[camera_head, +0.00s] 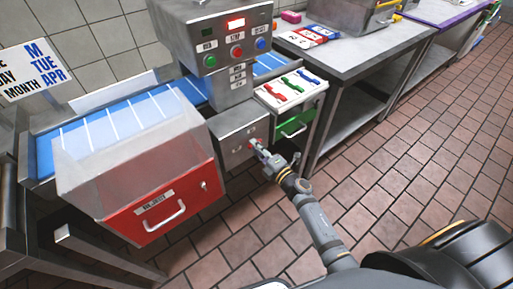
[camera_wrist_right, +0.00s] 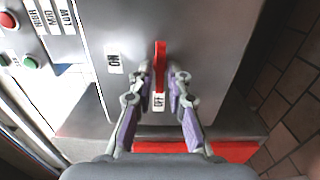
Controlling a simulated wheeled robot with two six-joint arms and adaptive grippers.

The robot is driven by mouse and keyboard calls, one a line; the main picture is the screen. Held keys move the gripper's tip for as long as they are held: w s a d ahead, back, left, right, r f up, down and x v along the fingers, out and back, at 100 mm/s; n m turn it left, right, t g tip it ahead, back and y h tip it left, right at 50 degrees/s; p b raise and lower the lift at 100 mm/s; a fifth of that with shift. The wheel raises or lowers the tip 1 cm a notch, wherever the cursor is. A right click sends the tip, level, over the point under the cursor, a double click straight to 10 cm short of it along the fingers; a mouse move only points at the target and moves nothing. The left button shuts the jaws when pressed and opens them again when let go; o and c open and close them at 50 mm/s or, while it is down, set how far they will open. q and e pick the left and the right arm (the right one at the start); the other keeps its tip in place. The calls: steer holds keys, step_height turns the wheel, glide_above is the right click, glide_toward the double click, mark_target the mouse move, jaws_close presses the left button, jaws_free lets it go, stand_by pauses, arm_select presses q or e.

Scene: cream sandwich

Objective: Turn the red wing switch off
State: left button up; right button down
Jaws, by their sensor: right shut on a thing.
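The red wing switch (camera_wrist_right: 160,58) is on the grey metal face of the machine's lower box (camera_head: 232,148). In the right wrist view its long handle runs up and down the picture, its lower end at the OFF label (camera_wrist_right: 158,103). The ON label (camera_wrist_right: 114,63) is to the left of the handle. My right gripper (camera_wrist_right: 165,78) is shut on the switch, one finger on each side of the handle. In the head view my right gripper (camera_head: 258,148) reaches the box front and mostly hides the switch. My left gripper is not in view.
A red reject bin (camera_head: 190,190) stands left of the box. A blue conveyor (camera_head: 60,150) runs behind it. Tiled floor (camera_head: 400,180) is clear at right.

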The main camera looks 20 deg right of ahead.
steer(key=shift+f, duration=0.1)
steer(key=c, duration=1.4)
jaws_free()
steer(key=shift+c, duration=0.2)
steer(key=v, duration=1.2)
